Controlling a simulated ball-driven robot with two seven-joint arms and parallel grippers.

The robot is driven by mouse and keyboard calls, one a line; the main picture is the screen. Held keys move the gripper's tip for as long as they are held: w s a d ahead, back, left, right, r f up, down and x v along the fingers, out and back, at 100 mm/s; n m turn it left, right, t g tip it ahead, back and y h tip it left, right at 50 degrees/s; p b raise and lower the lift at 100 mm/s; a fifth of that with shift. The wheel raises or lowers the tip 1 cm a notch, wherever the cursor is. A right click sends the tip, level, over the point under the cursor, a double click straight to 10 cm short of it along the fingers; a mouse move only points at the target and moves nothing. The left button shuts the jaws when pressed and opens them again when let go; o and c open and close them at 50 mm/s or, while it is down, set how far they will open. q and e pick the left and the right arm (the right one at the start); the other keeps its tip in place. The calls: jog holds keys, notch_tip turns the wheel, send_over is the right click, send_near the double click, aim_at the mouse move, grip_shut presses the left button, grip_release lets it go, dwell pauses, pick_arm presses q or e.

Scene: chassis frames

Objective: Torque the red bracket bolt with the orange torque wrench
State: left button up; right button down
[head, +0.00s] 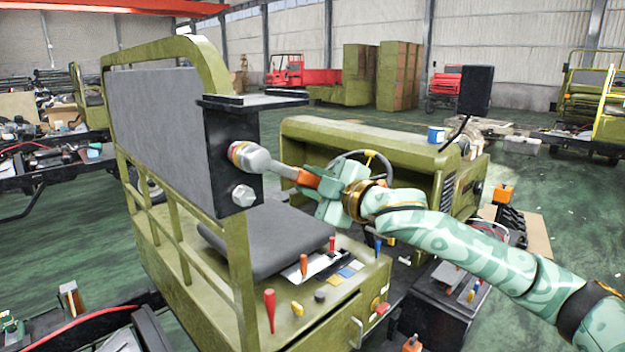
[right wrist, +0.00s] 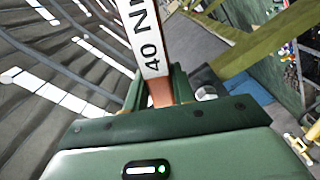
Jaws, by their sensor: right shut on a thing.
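The torque wrench (head: 283,170) has a grey head and shaft and an orange handle. My right gripper (head: 318,182) is shut on the handle. In the right wrist view the orange handle (right wrist: 160,92) with a white "40 N" label stands between the jaws. The wrench head (head: 254,158) is at the upper part of the black bracket (head: 220,138) on the olive frame. A reddish-orange ring (head: 236,151) shows at its tip; I cannot tell whether this is the red bolt, which may be hidden behind the head. A bare silver bolt (head: 243,195) sits below on the bracket.
The olive vehicle frame (head: 190,265) carries a grey seat (head: 265,238) and a panel with coloured levers (head: 304,264) below the wrench. A steering wheel (head: 362,158) and an olive dashboard (head: 345,130) stand behind my gripper. Green floor lies beyond.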

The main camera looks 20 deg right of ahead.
jog(key=shift+s+r+p, duration=0.1)
jog(key=shift+r+p, duration=0.05)
jog(key=shift+p, duration=0.55)
dwell(1.1)
jog(key=shift+p+x, duration=0.95)
jog(key=shift+p, duration=0.3)
dwell(1.8)
dwell(0.4)
jog(key=a+f+m, duration=0.1)
jog(key=f+m, duration=0.1)
jog(key=shift+s+a+f+m+b, duration=0.25)
jog(key=shift+s+a+m+b, duration=0.05)
jog(key=shift+a+b, duration=0.1)
dwell(0.5)
